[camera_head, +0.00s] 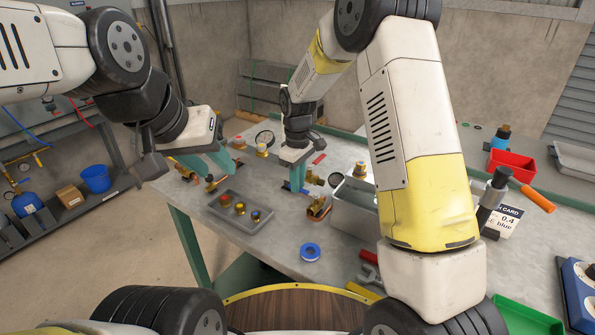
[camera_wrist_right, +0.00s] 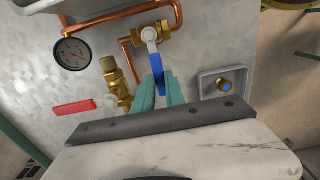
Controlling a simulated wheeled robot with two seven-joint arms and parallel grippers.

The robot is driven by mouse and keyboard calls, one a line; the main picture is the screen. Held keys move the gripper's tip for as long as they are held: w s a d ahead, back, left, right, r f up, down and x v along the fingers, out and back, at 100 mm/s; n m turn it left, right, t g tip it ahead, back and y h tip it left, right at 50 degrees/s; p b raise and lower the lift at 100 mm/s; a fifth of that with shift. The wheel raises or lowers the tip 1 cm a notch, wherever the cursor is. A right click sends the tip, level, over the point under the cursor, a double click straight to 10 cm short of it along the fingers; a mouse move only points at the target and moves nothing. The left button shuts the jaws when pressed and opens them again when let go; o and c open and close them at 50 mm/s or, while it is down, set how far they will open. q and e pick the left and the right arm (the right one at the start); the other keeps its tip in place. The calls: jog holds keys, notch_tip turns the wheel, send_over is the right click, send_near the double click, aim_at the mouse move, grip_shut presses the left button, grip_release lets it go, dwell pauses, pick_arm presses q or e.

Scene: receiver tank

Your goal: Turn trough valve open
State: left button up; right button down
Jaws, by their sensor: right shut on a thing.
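In the right wrist view, a brass valve (camera_wrist_right: 150,36) sits on copper pipe and has a blue lever (camera_wrist_right: 158,68). My right gripper (camera_wrist_right: 159,92) is shut on the blue lever, with its teal fingers on either side of it. In the head view my right gripper (camera_head: 291,187) is at the bench, by the copper and brass fittings (camera_head: 318,207); the lever is mostly hidden there. My left gripper (camera_head: 208,168) is over the bench's left side, near brass fittings; its finger gap is unclear. No label shows which valve is the trough one.
A round gauge (camera_wrist_right: 72,54) and a red lever (camera_wrist_right: 75,107) are left of the valve in the wrist view. A metal trough (camera_head: 352,222) and a blue tape roll (camera_head: 310,252) are nearby.

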jog(key=shift+r, duration=0.1)
dwell(0.6)
jog(key=s+n, duration=0.1)
jog(key=n, duration=0.1)
jog(key=s+a+n, duration=0.1)
jog(key=n, duration=0.1)
jog(key=shift+s, duration=0.1)
jog(key=s+n, duration=0.1)
jog(key=n, duration=0.1)
jog(key=s+n, duration=0.1)
jog(key=n, duration=0.2)
jog(key=shift+s, duration=0.2)
jog(key=s+n, duration=0.1)
jog(key=n, duration=0.1)
jog(key=s+d+n, duration=0.1)
jog(key=n, duration=0.1)
jog(key=shift+s+n, duration=0.15)
jog(key=shift+n, duration=0.15)
jog(key=shift+s+d+n, duration=0.45)
jog(key=shift+n, duration=0.7)
jog(key=shift+s+d+n, duration=0.4)
jog(key=shift+d+n, duration=0.05)
jog(key=shift+n, duration=0.7)
jog(key=c, duration=1.4)
grip_release()
